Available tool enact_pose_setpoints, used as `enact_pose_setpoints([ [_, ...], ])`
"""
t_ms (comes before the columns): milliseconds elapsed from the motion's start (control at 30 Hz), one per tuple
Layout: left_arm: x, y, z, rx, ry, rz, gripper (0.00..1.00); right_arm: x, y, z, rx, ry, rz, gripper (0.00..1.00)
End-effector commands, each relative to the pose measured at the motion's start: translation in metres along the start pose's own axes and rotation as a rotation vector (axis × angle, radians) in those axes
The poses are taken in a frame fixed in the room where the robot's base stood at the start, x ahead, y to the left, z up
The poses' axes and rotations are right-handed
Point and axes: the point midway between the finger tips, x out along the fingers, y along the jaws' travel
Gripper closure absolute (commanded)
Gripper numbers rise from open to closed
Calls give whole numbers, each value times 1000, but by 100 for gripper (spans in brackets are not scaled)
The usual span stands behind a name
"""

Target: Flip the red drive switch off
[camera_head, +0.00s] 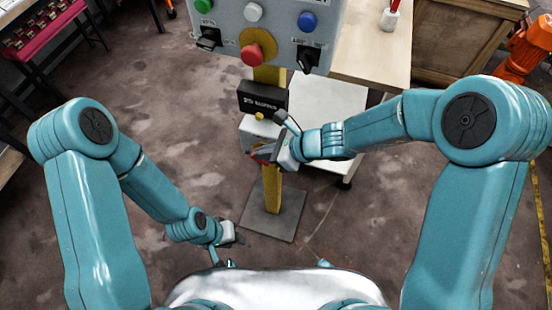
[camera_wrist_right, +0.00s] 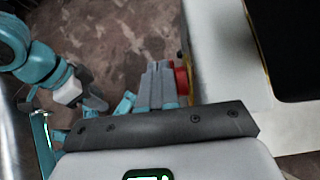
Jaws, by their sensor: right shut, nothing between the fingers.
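The red switch (camera_wrist_right: 183,77) shows in the right wrist view on the side of a pale box, just right of my right fingertips. In the head view the pale box (camera_head: 255,128) sits on the yellow post, and the switch is mostly hidden by my right gripper (camera_head: 264,152). My right gripper (camera_wrist_right: 160,85) is shut and empty, its fingers beside the red switch; I cannot tell whether they touch it. The switch's position cannot be read. My left gripper (camera_head: 236,237) hangs low, left of the post's base, away from the switch; its jaws are unclear.
A grey control panel (camera_head: 280,18) with coloured buttons, black knobs and a red mushroom button (camera_head: 252,54) stands above on the yellow post (camera_head: 271,190). A black label box (camera_head: 262,97) is below it. A wooden bench (camera_head: 385,50) is behind right.

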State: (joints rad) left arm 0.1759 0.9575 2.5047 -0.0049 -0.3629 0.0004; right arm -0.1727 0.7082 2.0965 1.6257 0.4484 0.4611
Motion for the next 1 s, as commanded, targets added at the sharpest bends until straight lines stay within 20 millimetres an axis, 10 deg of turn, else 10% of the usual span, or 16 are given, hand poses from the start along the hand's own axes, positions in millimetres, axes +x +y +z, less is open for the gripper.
enact_pose_setpoints([
  [1000,4,-1,0,0,0,0,64,2,0,6,0,-2,0,100],
])
